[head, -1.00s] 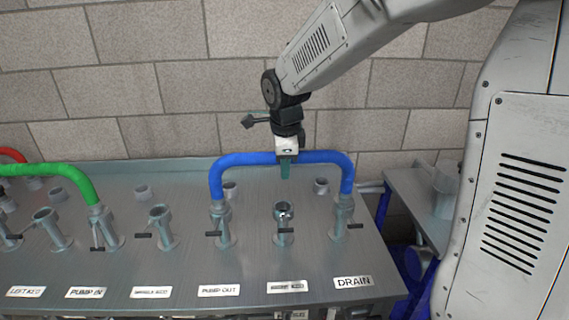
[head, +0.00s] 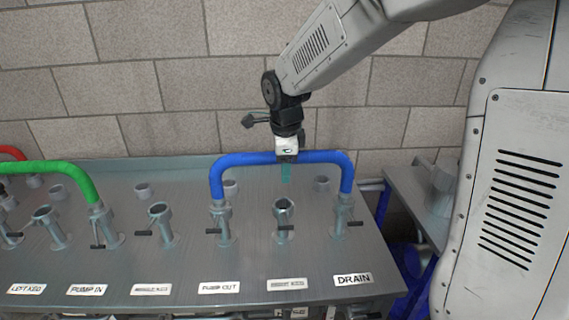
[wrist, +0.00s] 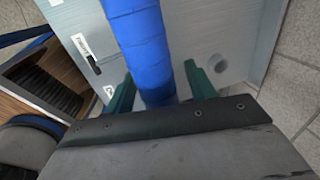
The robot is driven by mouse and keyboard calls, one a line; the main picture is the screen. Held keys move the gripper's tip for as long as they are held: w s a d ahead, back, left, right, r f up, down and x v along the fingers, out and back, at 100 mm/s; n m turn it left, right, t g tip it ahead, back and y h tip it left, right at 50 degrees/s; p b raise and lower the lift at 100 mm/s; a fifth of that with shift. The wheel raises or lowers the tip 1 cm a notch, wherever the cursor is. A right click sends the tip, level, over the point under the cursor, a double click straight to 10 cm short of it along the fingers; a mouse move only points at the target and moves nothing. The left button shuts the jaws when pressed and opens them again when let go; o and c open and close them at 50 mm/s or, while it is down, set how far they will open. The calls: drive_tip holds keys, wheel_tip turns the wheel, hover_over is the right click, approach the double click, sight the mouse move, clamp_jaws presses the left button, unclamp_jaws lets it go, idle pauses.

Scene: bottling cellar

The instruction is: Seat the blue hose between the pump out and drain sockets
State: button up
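The blue hose (head: 250,158) is an upside-down U. Its left end is at the top of the socket above the PUMP OUT label (head: 219,288), and its right end is at the top of the socket above the DRAIN label (head: 353,279). Both ends look upright and in line with their sockets; how deep they sit is too small to tell. My gripper (head: 286,174) reaches down over the middle of the hose. In the wrist view the teal fingers (wrist: 160,84) stand on both sides of the blue hose (wrist: 138,42), with a gap at the right finger, so it looks open around it.
An empty socket (head: 283,210) stands between the hose's ends, under the arch. A green hose (head: 60,168) and part of a red hose (head: 12,152) are at the left of the metal bench (head: 110,265). A brick wall (head: 130,90) rises behind. Small valve handles stick out from the sockets.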

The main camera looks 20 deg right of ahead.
drive_tip(key=r, duration=0.2)
drive_tip(key=s+r, duration=0.1)
drive_tip(key=r, duration=0.4)
drive_tip(key=shift+s+a+r, duration=0.25)
drive_tip(key=shift+r, duration=0.1)
drive_tip(key=s+d+f+n, duration=0.1)
drive_tip(key=s+d+n, duration=0.2)
drive_tip(key=s+n, duration=1.8)
drive_tip(key=s, duration=0.8)
drive_tip(key=shift+n+g+y, duration=0.3)
drive_tip(key=shift+g, duration=0.1)
drive_tip(key=shift+w, duration=0.1)
